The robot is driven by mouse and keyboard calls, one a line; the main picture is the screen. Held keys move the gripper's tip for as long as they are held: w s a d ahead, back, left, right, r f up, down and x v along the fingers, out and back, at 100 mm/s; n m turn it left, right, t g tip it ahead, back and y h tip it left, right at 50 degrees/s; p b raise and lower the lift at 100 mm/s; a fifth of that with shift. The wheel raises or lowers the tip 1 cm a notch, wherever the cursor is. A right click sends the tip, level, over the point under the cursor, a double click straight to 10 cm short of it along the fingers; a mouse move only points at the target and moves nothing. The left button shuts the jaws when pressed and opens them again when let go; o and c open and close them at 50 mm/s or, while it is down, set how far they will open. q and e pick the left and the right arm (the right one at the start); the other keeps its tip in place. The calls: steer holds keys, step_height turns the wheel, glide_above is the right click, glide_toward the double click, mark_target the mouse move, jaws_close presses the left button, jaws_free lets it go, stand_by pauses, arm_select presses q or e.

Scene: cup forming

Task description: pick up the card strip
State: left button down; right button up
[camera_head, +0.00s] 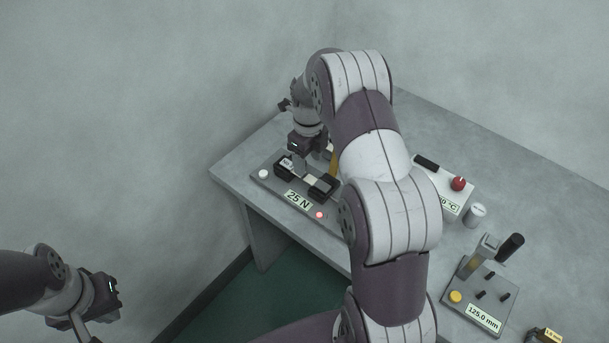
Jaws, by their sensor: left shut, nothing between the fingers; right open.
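My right gripper (303,160) is above the tester labelled 25 N (262,182), pointing down; its fingers are small and partly hidden, and it is open. A small pale piece (311,179) shows between the two black blocks of this tester, just below the gripper; it may be the card strip, but I cannot tell. I cannot tell whether the fingers touch it. My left gripper (82,328) is at the lower left, shut and empty, away from the table.
The grey table (540,185) carries a white box with a red knob (458,183), a small white cylinder (475,214) and a 125.0 mm fixture (480,302) with a yellow button. My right arm hides the table's middle. The right back of the table is clear.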

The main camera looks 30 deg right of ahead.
mark_target(309, 177)
steer(key=f, duration=0.4)
steer(key=shift+s+f, duration=0.25)
steer(key=shift+s, duration=0.1)
jaws_close()
steer(key=shift+r, duration=0.1)
